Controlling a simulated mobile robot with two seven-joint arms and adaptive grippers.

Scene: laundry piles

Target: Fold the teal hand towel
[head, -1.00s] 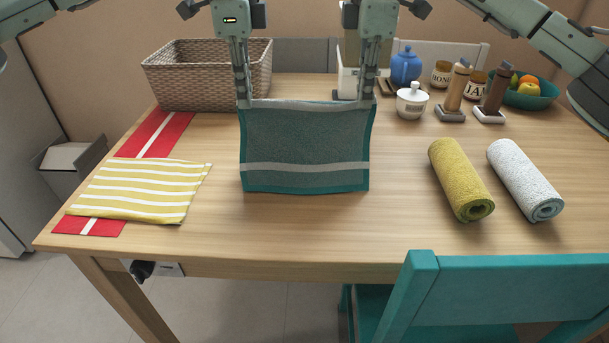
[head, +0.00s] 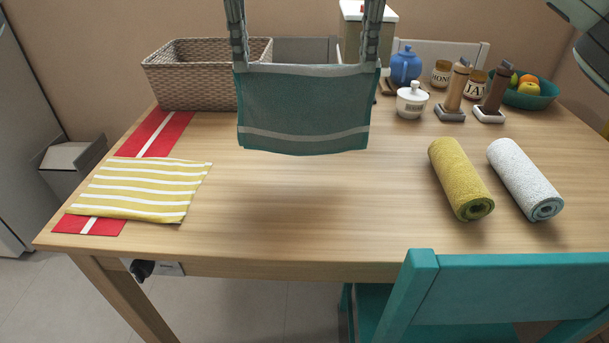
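The teal hand towel (head: 303,105) hangs in the air above the table, with a pale grey stripe near its lower edge and a pale band along its top. My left gripper (head: 241,66) is shut on its top left corner. My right gripper (head: 370,64) is shut on its top right corner. The towel hangs fairly flat between them, its lower edge clear of the table and sagging slightly. Its far side is hidden.
The table (head: 290,205) is clear below the towel. A wicker basket (head: 190,78) stands at the back left. A striped yellow cloth (head: 140,190) lies on a red runner (head: 166,134). Rolled yellow (head: 460,180) and white (head: 525,178) towels lie right. A sugar pot (head: 411,101) stands behind.

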